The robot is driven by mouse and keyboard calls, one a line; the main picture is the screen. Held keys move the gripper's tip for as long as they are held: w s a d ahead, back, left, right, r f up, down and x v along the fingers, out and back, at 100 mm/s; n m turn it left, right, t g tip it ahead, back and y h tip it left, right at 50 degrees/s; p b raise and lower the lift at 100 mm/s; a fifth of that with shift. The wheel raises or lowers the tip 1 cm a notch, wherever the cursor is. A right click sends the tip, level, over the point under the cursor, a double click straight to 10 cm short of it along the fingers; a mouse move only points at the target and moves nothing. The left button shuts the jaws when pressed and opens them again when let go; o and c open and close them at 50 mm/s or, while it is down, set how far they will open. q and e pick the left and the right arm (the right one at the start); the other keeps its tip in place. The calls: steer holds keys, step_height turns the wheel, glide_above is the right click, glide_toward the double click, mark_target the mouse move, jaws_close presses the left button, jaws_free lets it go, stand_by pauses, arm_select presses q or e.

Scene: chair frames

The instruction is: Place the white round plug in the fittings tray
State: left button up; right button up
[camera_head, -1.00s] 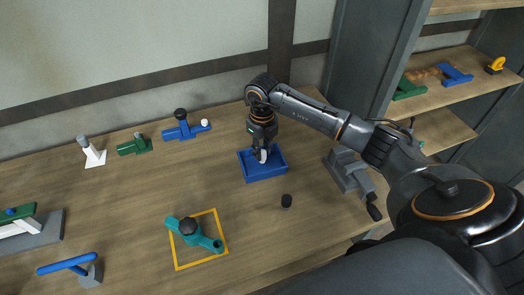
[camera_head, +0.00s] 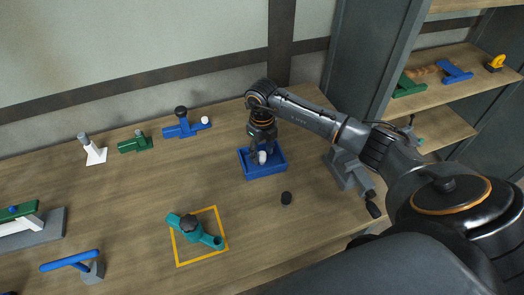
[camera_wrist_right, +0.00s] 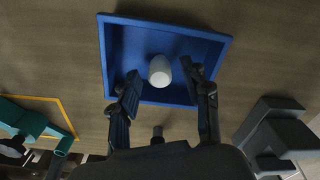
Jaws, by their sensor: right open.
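The white round plug (camera_head: 262,157) is in the blue fittings tray (camera_head: 270,170), near its middle. In the right wrist view the plug (camera_wrist_right: 160,71) shows against the floor of the tray (camera_wrist_right: 222,45). My right gripper (camera_head: 262,160) is over the tray with its fingers at the plug. In the right wrist view the fingers of my right gripper (camera_wrist_right: 160,75) are spread open, with a gap on each side of the plug. My left gripper is not in view.
A black plug (camera_head: 286,198) stands in front of the tray. A grey vise (camera_head: 347,168) is to its right. A teal fitting (camera_head: 193,230) sits in a yellow outlined square (camera_head: 218,212) at front left. Several fittings stand along the back, including a blue one (camera_head: 183,130).

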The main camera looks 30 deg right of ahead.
mark_target(262, 153)
step_height(262, 153, up, 12)
steer(key=b, duration=0.2)
steer(key=shift+r+b, duration=0.15)
steer(key=shift+b, duration=0.25)
